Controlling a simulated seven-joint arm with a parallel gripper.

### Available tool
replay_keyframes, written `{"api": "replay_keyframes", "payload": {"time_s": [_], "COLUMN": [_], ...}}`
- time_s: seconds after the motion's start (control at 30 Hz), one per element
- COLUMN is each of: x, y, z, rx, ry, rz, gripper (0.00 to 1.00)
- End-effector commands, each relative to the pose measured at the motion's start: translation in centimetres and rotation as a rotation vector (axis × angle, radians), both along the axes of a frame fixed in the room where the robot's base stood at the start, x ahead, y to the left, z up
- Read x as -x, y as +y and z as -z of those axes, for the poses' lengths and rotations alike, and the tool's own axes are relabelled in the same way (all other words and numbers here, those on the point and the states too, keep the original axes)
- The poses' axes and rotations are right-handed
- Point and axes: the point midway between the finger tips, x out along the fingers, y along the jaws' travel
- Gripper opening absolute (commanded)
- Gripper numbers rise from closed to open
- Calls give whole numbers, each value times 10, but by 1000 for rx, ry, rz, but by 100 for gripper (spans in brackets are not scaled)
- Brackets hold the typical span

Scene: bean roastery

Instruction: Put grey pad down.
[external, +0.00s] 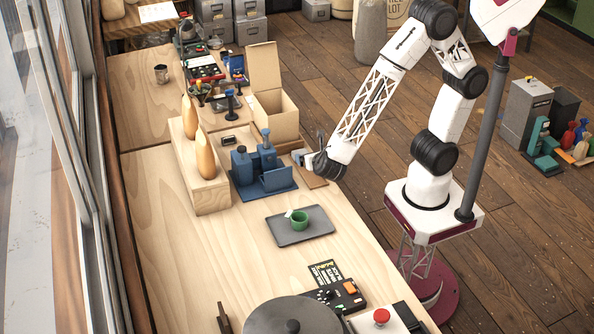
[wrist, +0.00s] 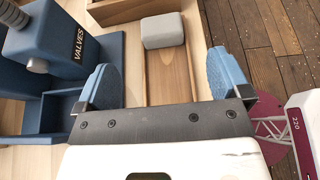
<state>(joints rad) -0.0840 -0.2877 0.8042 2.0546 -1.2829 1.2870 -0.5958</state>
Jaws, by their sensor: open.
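The grey pad (wrist: 163,30) is a small light grey block with rounded edges. In the wrist view it lies at the far end of a narrow wooden tray (wrist: 168,76), beyond my fingertips. My gripper (wrist: 166,75) is open, with its two blue fingers spread and nothing between them. The pad is ahead of the gap and apart from both fingers. In the external view my gripper (external: 308,157) is low, beside the blue valve stand (external: 263,188). The pad is hard to tell from the fingers there.
The blue stand labelled VALVES (wrist: 83,44) is close on the left of my gripper. An open cardboard box (external: 273,112) stands behind it. A dark tray (external: 283,237) with a green cup (external: 299,220) lies nearer the camera. Bare table is left of that tray.

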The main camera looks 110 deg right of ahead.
Motion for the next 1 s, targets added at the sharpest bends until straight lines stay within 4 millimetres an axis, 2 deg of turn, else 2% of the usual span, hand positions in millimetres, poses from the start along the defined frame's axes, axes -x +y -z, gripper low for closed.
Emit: {"api": "replay_keyframes", "payload": {"time_s": [0.27,0.47,0.57,0.73,1.0], "x": [1,14,29,65,126], "y": [0,1,4,16,52], "z": [-2,-19,-35,-69,-122], "rx": [-5,-67,-134,-299,-608], "ry": [-6,-81,-162,-356,-703], "rz": [6,80,159,357,727], "gripper": [95,95,95,95,95]}}
